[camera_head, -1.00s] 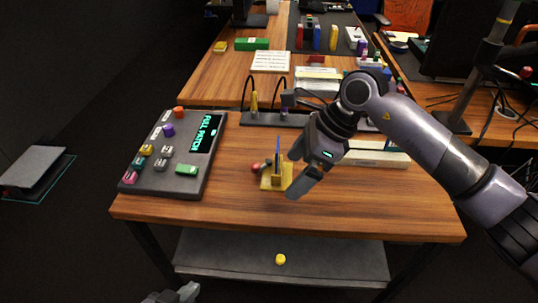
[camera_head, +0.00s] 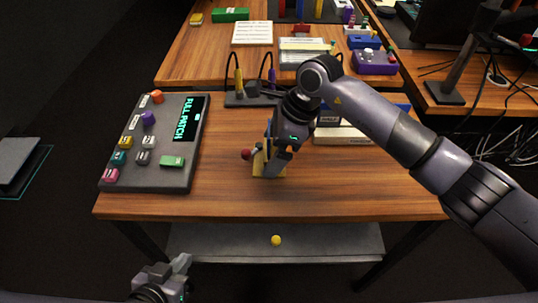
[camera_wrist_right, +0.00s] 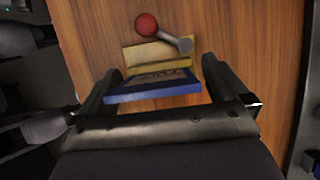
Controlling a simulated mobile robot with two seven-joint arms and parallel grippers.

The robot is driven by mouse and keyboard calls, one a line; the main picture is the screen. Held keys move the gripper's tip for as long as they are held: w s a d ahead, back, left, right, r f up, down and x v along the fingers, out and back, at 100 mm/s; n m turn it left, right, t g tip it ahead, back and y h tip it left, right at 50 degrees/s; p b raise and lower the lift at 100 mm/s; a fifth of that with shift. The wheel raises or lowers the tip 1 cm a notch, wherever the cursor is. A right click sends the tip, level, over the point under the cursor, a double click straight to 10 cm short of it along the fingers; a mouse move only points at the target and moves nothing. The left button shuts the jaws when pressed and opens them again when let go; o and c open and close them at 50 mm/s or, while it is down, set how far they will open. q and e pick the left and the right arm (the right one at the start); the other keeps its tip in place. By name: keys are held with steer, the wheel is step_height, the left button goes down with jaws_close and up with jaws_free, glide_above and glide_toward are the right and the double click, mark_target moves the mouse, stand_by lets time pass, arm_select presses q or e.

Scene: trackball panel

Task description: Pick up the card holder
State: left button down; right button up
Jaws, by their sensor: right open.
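The card holder is a small yellow stand (camera_head: 259,168) near the middle of the wooden table, mostly hidden behind my right gripper (camera_head: 274,158) in the head view. In the right wrist view, the yellow stand (camera_wrist_right: 150,54) lies just beyond a blue-edged card (camera_wrist_right: 152,91) with printing on it. My right gripper (camera_wrist_right: 160,78) is open, with one finger on each side of the card. I cannot tell whether either finger touches it. My left gripper (camera_head: 168,272) is low at the bottom left, away from the table; its jaw state is unclear.
A red ball (camera_wrist_right: 147,24) with a grey rod lies close to the stand. A dark control panel (camera_head: 150,150) is to the left. A rack with cables (camera_head: 240,98) and pale boxes (camera_head: 342,134) are behind. The table's front right is clear.

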mark_target(272, 149)
steer(key=shift+a+f, duration=0.1)
steer(key=shift+f, duration=0.15)
steer(key=c, duration=1)
steer(key=shift+r, duration=0.1)
step_height(272, 149, up, 20)
steer(key=shift+f+p, duration=0.1)
steer(key=shift+p, duration=0.2)
